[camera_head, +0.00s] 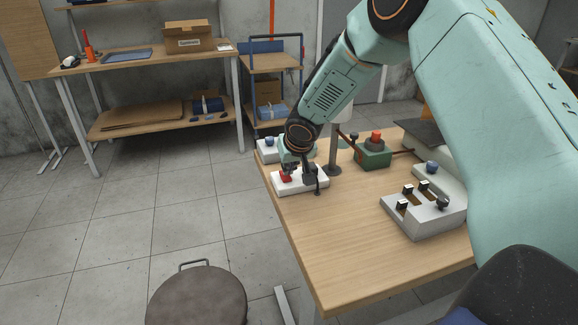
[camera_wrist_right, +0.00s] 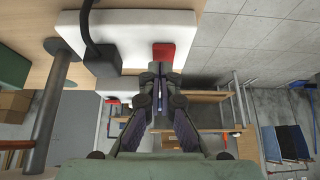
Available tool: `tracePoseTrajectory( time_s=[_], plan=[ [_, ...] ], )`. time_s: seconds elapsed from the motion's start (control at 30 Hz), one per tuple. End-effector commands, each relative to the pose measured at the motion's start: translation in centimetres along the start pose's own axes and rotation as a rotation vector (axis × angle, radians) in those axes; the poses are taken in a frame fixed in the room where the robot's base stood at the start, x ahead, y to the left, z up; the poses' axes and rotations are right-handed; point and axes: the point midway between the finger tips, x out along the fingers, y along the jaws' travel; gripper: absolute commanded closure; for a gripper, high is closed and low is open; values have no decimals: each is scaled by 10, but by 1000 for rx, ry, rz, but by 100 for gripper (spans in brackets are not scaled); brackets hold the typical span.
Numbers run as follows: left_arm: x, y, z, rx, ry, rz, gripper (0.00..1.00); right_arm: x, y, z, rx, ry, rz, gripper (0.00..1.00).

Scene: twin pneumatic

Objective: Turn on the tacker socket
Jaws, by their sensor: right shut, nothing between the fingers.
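The white tacker socket (camera_head: 300,185) lies near the left edge of the wooden table, with a red switch (camera_head: 286,176) at its left end and a black plug (camera_head: 309,175) with a cable at its right. In the right wrist view the white socket (camera_wrist_right: 135,25), red switch (camera_wrist_right: 163,54) and black plug (camera_wrist_right: 100,58) also show. My right gripper (camera_head: 290,169) is shut and empty, its fingertips right at the red switch. In the wrist view the fingertips (camera_wrist_right: 161,70) lie just beside the switch; whether they touch it I cannot tell. My left gripper is not in view.
A grey post (camera_head: 334,156) stands just right of the socket. A green box with a red button (camera_head: 373,155) and a grey box with black levers (camera_head: 425,212) stand further right. The table's front left (camera_head: 330,250) is clear. A round stool (camera_head: 197,298) stands on the floor.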

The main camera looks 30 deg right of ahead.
Motion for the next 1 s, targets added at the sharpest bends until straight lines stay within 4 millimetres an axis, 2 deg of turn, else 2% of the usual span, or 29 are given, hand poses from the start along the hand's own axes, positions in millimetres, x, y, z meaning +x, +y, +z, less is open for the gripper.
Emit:
tracePoseTrajectory(
  time_s=[0.17,0.53,0.7,1.0],
  plan=[
    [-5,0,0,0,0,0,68,-4,-1,-3,0,0,0,100],
    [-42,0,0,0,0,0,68,-38,-5,-27,-3,3,-2,100],
    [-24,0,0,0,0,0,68,-55,-6,-19,-3,4,-5,100],
    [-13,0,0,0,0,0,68,-100,-6,-9,-2,4,-5,100]
  ],
)
